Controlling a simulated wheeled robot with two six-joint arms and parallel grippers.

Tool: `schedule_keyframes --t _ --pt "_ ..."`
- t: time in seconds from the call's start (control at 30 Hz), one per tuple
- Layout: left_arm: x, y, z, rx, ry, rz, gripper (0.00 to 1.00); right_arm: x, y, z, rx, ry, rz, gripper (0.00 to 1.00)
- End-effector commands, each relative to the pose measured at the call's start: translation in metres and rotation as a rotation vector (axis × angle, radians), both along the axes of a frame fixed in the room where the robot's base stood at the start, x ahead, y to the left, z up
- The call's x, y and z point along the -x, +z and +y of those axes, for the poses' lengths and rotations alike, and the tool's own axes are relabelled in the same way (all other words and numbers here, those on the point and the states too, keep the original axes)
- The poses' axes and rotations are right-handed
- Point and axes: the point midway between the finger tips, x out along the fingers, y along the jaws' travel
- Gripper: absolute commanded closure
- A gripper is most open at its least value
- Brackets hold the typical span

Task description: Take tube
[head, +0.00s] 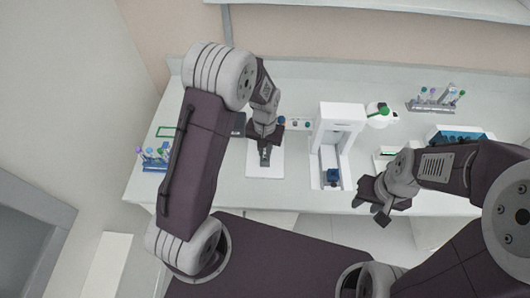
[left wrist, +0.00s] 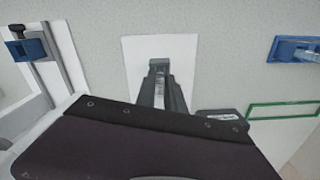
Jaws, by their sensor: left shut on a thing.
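My left gripper (head: 265,156) is low over a white mat (head: 277,170) on the bench. In the left wrist view, the left gripper (left wrist: 158,66) is shut on a small pale, clear-looking tube (left wrist: 159,88) between its fingers. Most of the tube is hidden by the fingers, and I cannot tell whether it touches the mat. My right gripper (head: 370,211) is at the front edge of the bench, with its two fingers apart and nothing visible between them.
A blue rack with tubes (head: 155,158) stands at the left, beside a green-outlined rectangle (head: 166,132). A white device (head: 337,123) with a blue block (head: 333,177) stands right of the mat. Another tube rack (head: 432,104) and a blue-and-white box (head: 458,131) are at the right.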

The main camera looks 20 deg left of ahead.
Motion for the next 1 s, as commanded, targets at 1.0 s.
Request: schedule_keyframes --t 1.0 --pt "0.000 0.180 0.000 0.000 0.000 -0.001 1.00 0.000 -0.004 0.000 0.000 0.000 0.000 0.64"
